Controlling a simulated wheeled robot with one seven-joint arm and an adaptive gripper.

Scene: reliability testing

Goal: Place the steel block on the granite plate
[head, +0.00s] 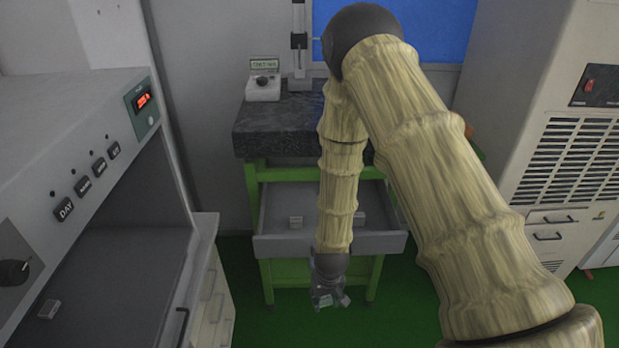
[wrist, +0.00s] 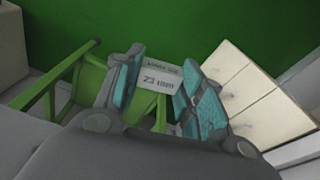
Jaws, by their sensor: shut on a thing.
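My gripper (head: 328,282) hangs low in front of the open drawer, below its front edge. It is shut on a small light-grey block with printed lettering, seemingly the steel block (wrist: 158,76), held between the two teal-padded fingers in the wrist view. The fingers hide its sides. In the head view the block (head: 344,299) shows only partly at the fingertips. The granite plate (head: 275,125) is a thick dark speckled slab on a green stand, above and behind the gripper. My arm hides part of its right side.
The grey drawer (head: 275,244) under the plate stands open, with small blocks inside (head: 296,222). A gauge display (head: 263,85) and a column stand (head: 299,50) occupy the plate's back. A chamber on the left holds another small block (head: 49,309). A cabinet (head: 570,130) stands right.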

